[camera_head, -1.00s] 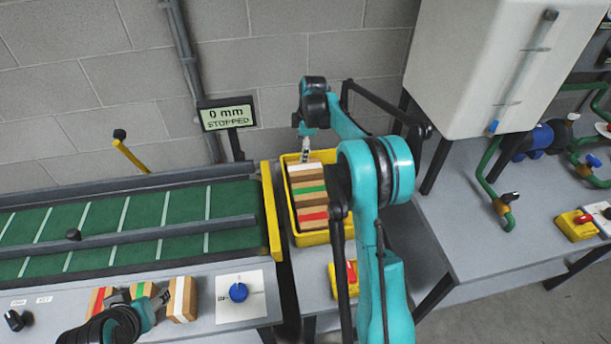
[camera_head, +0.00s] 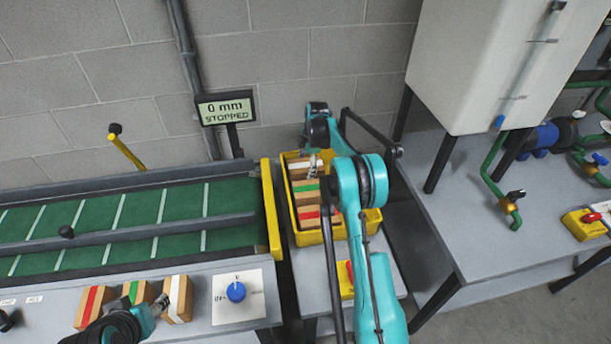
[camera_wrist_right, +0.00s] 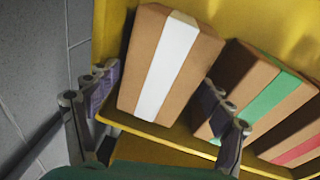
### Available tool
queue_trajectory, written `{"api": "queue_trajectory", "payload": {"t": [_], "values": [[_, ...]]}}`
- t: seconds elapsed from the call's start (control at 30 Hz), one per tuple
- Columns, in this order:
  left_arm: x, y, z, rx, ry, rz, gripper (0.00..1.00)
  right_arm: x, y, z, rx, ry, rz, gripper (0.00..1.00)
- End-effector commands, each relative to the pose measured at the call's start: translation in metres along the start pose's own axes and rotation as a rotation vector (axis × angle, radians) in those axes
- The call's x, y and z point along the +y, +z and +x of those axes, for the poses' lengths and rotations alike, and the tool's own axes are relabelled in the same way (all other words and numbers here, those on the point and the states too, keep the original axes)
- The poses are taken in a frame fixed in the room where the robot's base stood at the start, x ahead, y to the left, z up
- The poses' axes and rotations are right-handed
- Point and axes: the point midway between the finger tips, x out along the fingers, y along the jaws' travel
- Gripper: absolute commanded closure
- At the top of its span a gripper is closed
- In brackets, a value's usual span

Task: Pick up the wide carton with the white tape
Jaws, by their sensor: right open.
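A brown carton with white tape (camera_head: 297,172) lies at the back of the yellow crate (camera_head: 375,222). In the right wrist view the white-taped carton (camera_wrist_right: 165,65) stands between my two fingers, with the crate wall behind it. My right gripper (camera_wrist_right: 159,80) is open, one finger on each side of this carton; whether they touch it is unclear. In the head view my right gripper (camera_head: 313,166) reaches into the crate's back. Another white-taped carton (camera_head: 179,304) is on the left bench. My left gripper (camera_head: 158,303) is beside it, its opening unclear.
A green-taped carton (camera_head: 306,195) and a red-taped carton (camera_head: 308,216) sit in front in the crate. Red-taped (camera_head: 92,306) and green-taped (camera_head: 137,292) cartons are on the left bench. The conveyor (camera_head: 100,230) is left, a white tank (camera_head: 475,60) right.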

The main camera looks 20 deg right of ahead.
Motion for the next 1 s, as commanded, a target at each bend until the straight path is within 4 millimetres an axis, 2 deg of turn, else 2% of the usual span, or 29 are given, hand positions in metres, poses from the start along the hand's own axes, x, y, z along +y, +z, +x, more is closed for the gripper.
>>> {"api": "queue_trajectory", "payload": {"t": [0.17,0.37,0.67,0.77,1.0], "values": [[0.000,-0.001,-0.001,0.000,0.000,0.000,0.49,0.000,0.000,-0.001,0.000,0.000,0.000,0.19],[0.000,-0.001,-0.001,0.000,0.000,0.000,0.49,0.000,0.000,-0.001,0.000,0.000,0.000,0.70],[0.000,-0.003,-0.003,0.000,0.000,0.000,0.49,0.001,-0.001,-0.007,0.000,-0.001,0.000,0.71],[0.000,-0.007,-0.009,0.000,0.000,0.000,0.49,0.003,-0.003,-0.022,0.000,0.000,0.000,0.71],[0.000,-0.018,-0.025,0.000,0.000,0.000,0.49,0.010,-0.007,-0.072,0.000,0.000,0.000,0.71]]}}
